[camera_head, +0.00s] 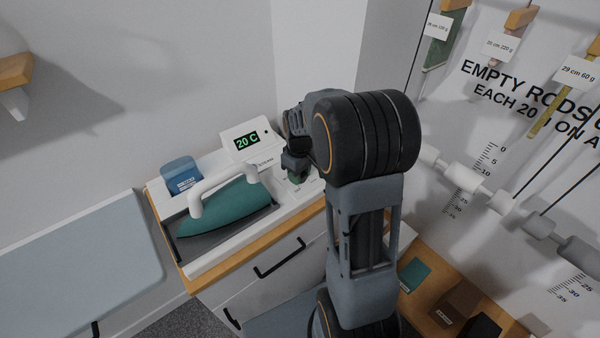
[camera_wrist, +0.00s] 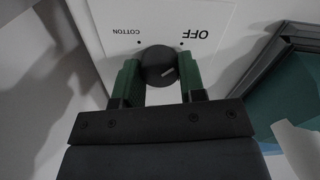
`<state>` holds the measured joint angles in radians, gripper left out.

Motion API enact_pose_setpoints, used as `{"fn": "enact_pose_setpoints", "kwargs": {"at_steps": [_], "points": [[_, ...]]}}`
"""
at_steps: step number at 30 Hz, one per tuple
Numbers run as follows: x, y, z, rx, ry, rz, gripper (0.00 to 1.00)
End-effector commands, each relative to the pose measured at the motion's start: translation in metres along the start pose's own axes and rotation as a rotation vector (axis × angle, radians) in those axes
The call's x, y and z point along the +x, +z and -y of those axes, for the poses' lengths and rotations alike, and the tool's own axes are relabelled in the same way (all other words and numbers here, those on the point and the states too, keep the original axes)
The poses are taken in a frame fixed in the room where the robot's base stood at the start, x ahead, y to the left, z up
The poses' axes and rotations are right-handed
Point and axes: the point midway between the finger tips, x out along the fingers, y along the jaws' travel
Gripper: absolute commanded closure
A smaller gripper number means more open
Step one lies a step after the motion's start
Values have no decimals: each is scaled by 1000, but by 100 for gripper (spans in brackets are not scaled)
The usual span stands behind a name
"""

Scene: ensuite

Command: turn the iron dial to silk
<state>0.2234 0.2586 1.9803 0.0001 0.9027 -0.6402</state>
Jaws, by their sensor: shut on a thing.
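The iron dial (camera_wrist: 158,62) is a round black knob on a white panel (camera_wrist: 112,18). In the wrist view it sits between the two green fingers of my gripper (camera_wrist: 159,74), which is shut on it. A pale pointer line shows on the knob's face, slanting toward the right. The labels OFF (camera_wrist: 197,33) and COTTON (camera_wrist: 125,32) appear upside down above the dial, each with a dot. No silk label is visible. In the head view my gripper (camera_head: 296,170) is at the right end of the iron's station and hides the dial.
The teal iron (camera_head: 228,208) with a white handle rests on the station, left of my gripper. A display (camera_head: 247,141) reads 20 C. A blue box (camera_head: 181,174) stands behind the iron. An ironing board (camera_head: 75,260) is at the left. Rods hang on the right wall.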

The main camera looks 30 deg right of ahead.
Motion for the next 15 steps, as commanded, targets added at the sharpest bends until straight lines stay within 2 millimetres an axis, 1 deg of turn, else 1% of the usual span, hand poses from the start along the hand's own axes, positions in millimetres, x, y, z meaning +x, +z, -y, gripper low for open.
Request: {"fn": "enact_pose_setpoints", "kwargs": {"at_steps": [1, 8, 15], "points": [[0, 1, -3, 1, 0, 0, 86], [0, 0, -1, 36, 1, -1, 86], [0, 0, -1, 183, 1, -1, 86]]}}
